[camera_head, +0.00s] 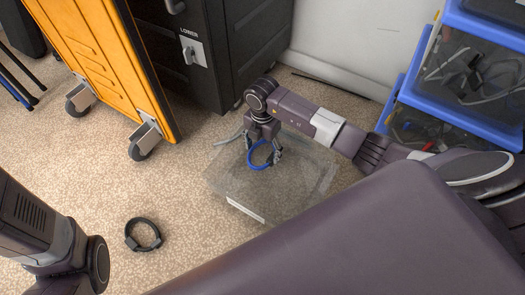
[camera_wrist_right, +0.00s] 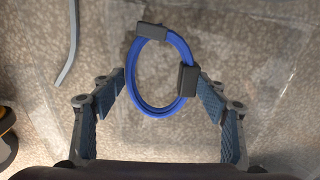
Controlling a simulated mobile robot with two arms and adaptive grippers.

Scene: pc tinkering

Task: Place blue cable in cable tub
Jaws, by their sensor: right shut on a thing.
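The blue cable (camera_head: 257,167) is a coiled loop with dark clips. In the head view it is at my right gripper (camera_head: 262,150), above the clear cable tub (camera_head: 292,200) on the floor. In the right wrist view the blue cable (camera_wrist_right: 142,99) sits between the two fingers of my right gripper (camera_wrist_right: 164,88), which is shut on it. The tub is see-through, with a white label on its front, and its edges show faintly around the cable. I cannot tell the exact height of the cable over the tub floor. My left gripper is out of view; only part of my left arm shows.
A black cable coil (camera_head: 143,234) lies on the carpet at left. An orange wheeled cabinet (camera_head: 108,60) and a black cabinet (camera_head: 235,50) stand behind. Blue-framed clear bins (camera_head: 450,115) with cables are stacked at right. A grey strip (camera_head: 228,139) lies by the tub's back left.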

